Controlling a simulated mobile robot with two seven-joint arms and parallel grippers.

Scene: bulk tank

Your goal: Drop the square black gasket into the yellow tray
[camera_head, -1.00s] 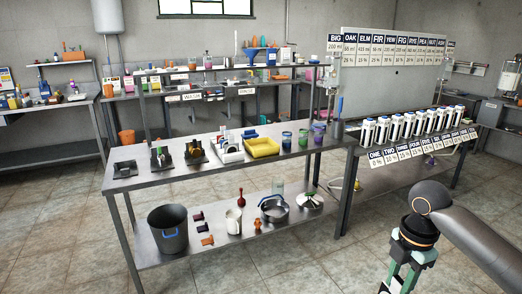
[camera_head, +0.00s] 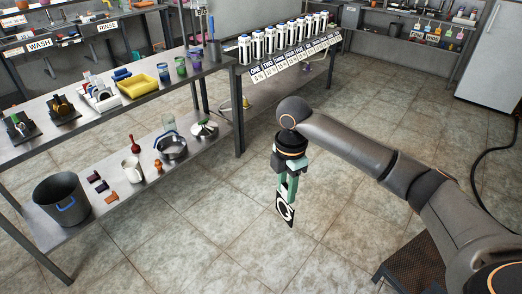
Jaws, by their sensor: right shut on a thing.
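The square black gasket (camera_head: 286,209) hangs from my right gripper (camera_head: 287,193), which is shut on its upper edge. It is a thin dark plate with a white ring-like marking on its face, held upright with its face towards me, above the tiled floor. The yellow tray (camera_head: 138,88) lies on the upper shelf of the steel bench, to the upper left of the gripper and well apart from it. The tray looks empty. My left gripper is out of view.
Blue, green and purple cups (camera_head: 181,67) stand right of the tray, and a white rack (camera_head: 101,98) left of it. A grey bucket (camera_head: 62,200) and pots are on the lower shelf (camera_head: 125,209). Several white canisters (camera_head: 284,41) stand behind. Open floor lies around the gripper.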

